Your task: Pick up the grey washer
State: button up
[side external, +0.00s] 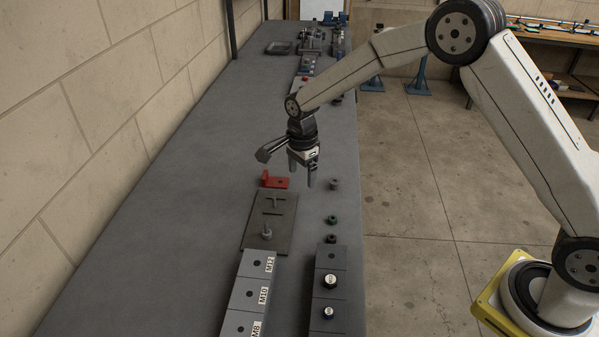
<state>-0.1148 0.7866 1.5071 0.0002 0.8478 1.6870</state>
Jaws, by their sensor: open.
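My gripper (300,173) points down above the grey bench. Its two fingers are apart with nothing visible between them. I cannot pick out the grey washer for certain. A small grey round part (333,184) stands on the bench just right of the gripper; it is too small to tell what it is. Two small dark round parts, one greenish (332,219) and one behind the dark block (331,238), lie in line nearer the camera. A grey plate (283,226) with slots and a small upright grey fitting (266,232) lies below and left of the gripper.
A red bracket (275,181) sits at the plate's far edge, close to the gripper. Labelled grey blocks (247,294) and a dark block with round black parts (327,262) stand at the front. More hardware lies at the far end. The bench's left side (150,240) is clear.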

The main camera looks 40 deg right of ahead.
send_over(335, 182)
jog(key=shift+f, duration=3.7)
jog(key=shift+f, duration=0.2)
grip_shut()
